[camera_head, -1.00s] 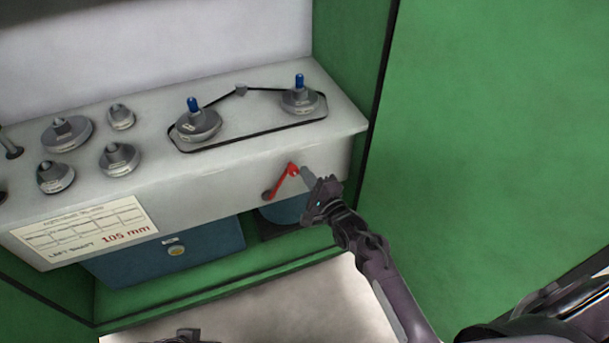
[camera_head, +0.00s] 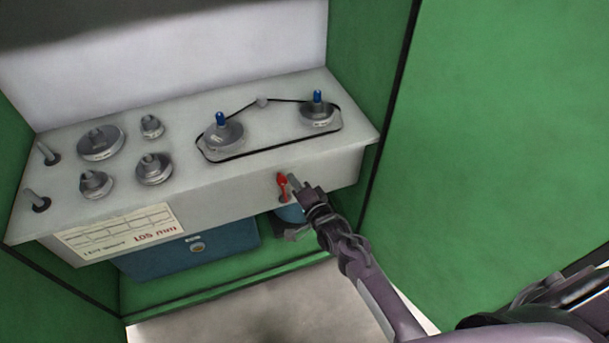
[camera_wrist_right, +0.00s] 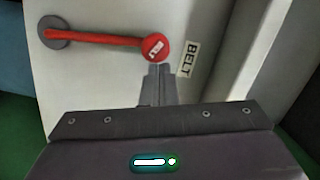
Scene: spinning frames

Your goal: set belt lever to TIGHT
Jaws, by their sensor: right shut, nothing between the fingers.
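The red belt lever (camera_head: 283,184) is on the front face of the grey-white panel, and looks short and near upright in the head view. In the right wrist view the red lever arm (camera_wrist_right: 100,38) runs from a grey round pivot (camera_wrist_right: 54,32) to a round knob (camera_wrist_right: 155,47) marked BELT. My right gripper (camera_head: 294,182) is shut and empty. Its fingertips (camera_wrist_right: 158,70) are right at the knob's edge; whether they touch it I cannot tell. No TIGHT mark is readable. My left gripper is not in view.
On the panel top (camera_head: 260,165) stand several grey knobs and two blue-tipped pulleys (camera_head: 222,134) joined by a black belt line. A blue box (camera_head: 190,250) sits below. A green wall (camera_head: 500,130) closes the right side.

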